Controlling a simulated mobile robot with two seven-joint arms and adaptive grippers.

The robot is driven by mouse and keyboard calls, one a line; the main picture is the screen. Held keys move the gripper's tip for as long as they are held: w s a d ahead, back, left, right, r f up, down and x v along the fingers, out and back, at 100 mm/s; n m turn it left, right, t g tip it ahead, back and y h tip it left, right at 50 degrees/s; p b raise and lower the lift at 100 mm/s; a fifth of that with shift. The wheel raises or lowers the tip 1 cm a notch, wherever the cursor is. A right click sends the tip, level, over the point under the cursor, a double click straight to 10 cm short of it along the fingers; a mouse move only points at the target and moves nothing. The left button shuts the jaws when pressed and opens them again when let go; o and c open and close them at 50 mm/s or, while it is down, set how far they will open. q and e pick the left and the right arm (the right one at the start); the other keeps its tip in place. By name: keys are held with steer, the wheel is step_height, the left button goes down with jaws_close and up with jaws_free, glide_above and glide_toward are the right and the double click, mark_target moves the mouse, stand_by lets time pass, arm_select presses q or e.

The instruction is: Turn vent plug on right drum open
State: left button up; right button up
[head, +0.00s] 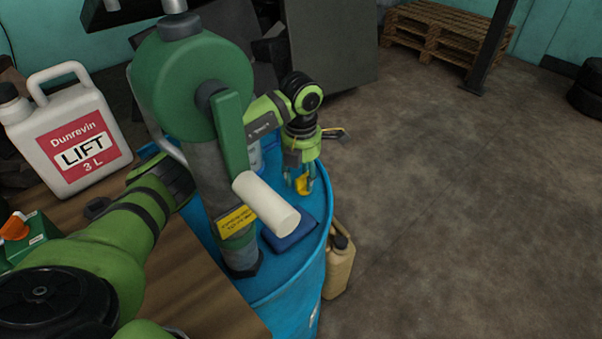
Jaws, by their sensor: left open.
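The blue drum (285,290) stands at the middle, with a large green and grey hand pump (190,80) on its top. A small yellow part (304,185), which looks like the vent plug, sits near the far right rim of the drum top. My left gripper (300,184) points down over it, open, with its fingertips around or beside it. I cannot tell whether they touch it. My left arm passes behind the pump, which hides part of it. My right gripper is not in view.
The pump's white handle (266,204) juts out over a dark blue pad (291,235) on the drum. A white jug (65,135) stands on the wooden bench (195,290) at left. A beige canister (339,268) stands beside the drum. The floor at right is clear up to a pallet (440,35).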

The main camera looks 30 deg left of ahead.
arm_select(q)
jaws_close()
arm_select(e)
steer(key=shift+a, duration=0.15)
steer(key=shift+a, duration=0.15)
arm_select(q)
steer(key=shift+n, duration=0.4)
steer(key=n, duration=0.3)
steer(key=shift+s+d+n, duration=0.1)
steer(key=shift+n, duration=0.3)
steer(key=n, duration=0.4)
steer(key=shift+d+p, duration=0.1)
steer(key=shift+p, duration=0.2)
steer(key=n, duration=0.5)
steer(key=shift+d+p, duration=0.15)
steer(key=shift+p, duration=0.15)
steer(key=n, duration=0.4)
steer(key=shift+d+p, duration=0.1)
steer(key=shift+p, duration=0.2)
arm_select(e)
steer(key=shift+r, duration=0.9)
arm_select(q)
steer(key=shift+n, duration=0.3)
